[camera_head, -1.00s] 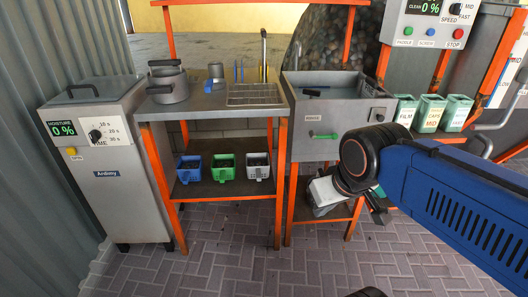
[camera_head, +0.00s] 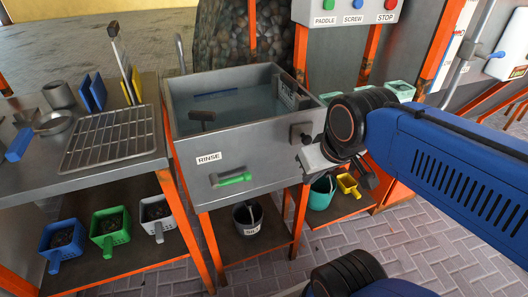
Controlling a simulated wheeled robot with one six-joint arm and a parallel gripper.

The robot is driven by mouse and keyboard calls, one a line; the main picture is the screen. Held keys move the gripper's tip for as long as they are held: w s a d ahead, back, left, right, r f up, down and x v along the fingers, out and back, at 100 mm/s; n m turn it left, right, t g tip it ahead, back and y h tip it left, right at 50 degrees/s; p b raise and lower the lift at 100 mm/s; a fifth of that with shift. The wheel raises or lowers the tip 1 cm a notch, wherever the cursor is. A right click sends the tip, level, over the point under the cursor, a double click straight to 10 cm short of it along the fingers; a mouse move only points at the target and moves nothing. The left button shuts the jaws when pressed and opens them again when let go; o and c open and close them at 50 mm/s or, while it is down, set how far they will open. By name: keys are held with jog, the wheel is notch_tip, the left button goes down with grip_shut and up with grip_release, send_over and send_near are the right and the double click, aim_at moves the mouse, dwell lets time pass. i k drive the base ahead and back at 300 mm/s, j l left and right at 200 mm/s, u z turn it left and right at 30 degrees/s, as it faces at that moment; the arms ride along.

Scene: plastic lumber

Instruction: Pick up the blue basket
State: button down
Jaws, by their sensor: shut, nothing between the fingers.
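The blue basket (camera_head: 53,246) stands on the lower shelf of the left bench, at the lower left of the head view. It has a blue handle at its front and dark material inside. My gripper (camera_head: 317,158) shows only in part, a pale block beyond my black wrist joint, in front of the sink's right side. It is shut and empty, far to the right of the basket and higher in the picture. Its fingertips are not clearly visible.
A green basket (camera_head: 110,238) and a white basket (camera_head: 155,218) stand to the right of the blue one. The rinse sink (camera_head: 245,150) and orange bench legs (camera_head: 190,232) lie between my gripper and the baskets. A dark bucket (camera_head: 247,217) stands under the sink.

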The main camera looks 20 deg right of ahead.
aim_at(60, 241)
jog(key=u, duration=1.4)
jog(key=j+z, duration=0.2)
jog(key=j, duration=0.55)
jog(key=i, duration=0.05)
